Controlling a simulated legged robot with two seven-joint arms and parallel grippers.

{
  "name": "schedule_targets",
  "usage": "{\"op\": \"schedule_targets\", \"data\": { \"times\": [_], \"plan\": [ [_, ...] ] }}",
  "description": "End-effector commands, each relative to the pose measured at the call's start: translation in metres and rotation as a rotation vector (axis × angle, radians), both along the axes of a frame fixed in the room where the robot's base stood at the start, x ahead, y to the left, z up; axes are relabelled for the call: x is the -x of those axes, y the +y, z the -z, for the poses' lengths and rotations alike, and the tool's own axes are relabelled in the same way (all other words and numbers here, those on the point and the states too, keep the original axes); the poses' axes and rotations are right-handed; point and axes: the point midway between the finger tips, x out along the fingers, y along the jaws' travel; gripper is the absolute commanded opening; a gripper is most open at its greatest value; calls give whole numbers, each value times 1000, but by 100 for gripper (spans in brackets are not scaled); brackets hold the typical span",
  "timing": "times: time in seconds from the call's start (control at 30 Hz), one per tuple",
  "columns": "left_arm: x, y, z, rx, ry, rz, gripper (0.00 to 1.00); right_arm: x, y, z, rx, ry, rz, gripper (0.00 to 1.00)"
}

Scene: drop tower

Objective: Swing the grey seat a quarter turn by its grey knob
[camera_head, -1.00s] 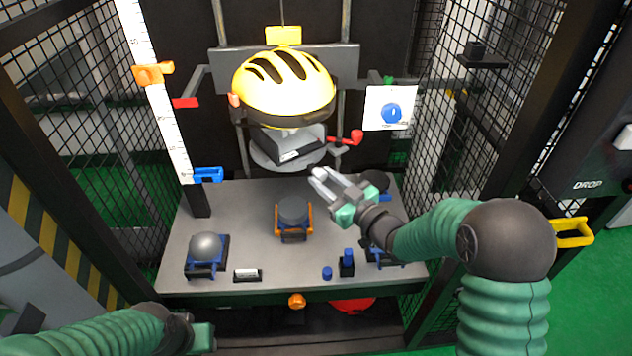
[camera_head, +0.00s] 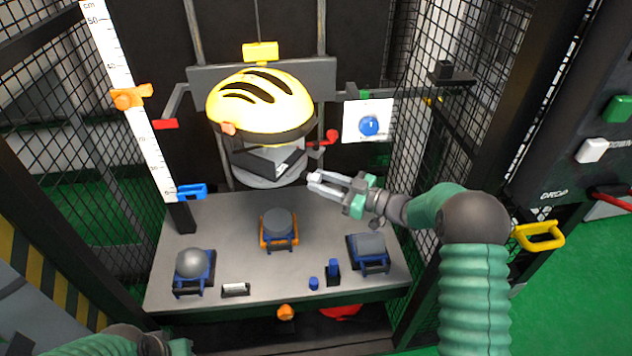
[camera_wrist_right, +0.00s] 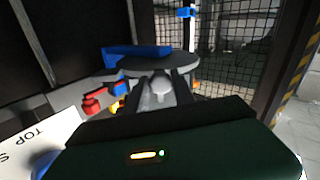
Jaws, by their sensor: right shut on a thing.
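The grey seat (camera_head: 262,183) is a round disc under the yellow helmet (camera_head: 262,105), bearing a dark grey block with a white label. In the right wrist view the seat (camera_wrist_right: 185,63) shows as a flat grey disc with a blue part on it. My right gripper (camera_head: 315,182) is at the seat's right front edge, its fingers pointing left. The wrist view shows its fingers shut on the pale grey knob (camera_wrist_right: 160,86) under the disc's near edge. The fingers hide the knob in the head view. My left gripper (camera_head: 178,346) barely shows at the bottom left, its fingers out of sight.
A red knob (camera_head: 332,136) and a white card (camera_head: 367,121) are above and right of my right gripper. An orange-framed stand (camera_head: 278,230) and several blue-framed pieces stand on the grey table (camera_head: 215,215). Mesh walls close both sides.

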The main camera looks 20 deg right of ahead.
Motion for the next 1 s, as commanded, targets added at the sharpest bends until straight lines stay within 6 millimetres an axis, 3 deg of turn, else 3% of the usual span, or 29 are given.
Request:
{"op": "schedule_targets", "data": {
  "times": [0.47,0.5,0.63,1.0],
  "plan": [
    [0,0,-1,0,0,0,36,0,-3,0,0,-2,-5,0],
    [0,0,-1,0,0,0,36,0,-3,-1,0,-2,-5,32],
    [0,0,-1,0,0,0,36,0,-3,-1,0,-2,-5,49],
    [0,0,-3,0,0,0,36,0,-3,-5,0,-2,-5,52]
  ]
}}
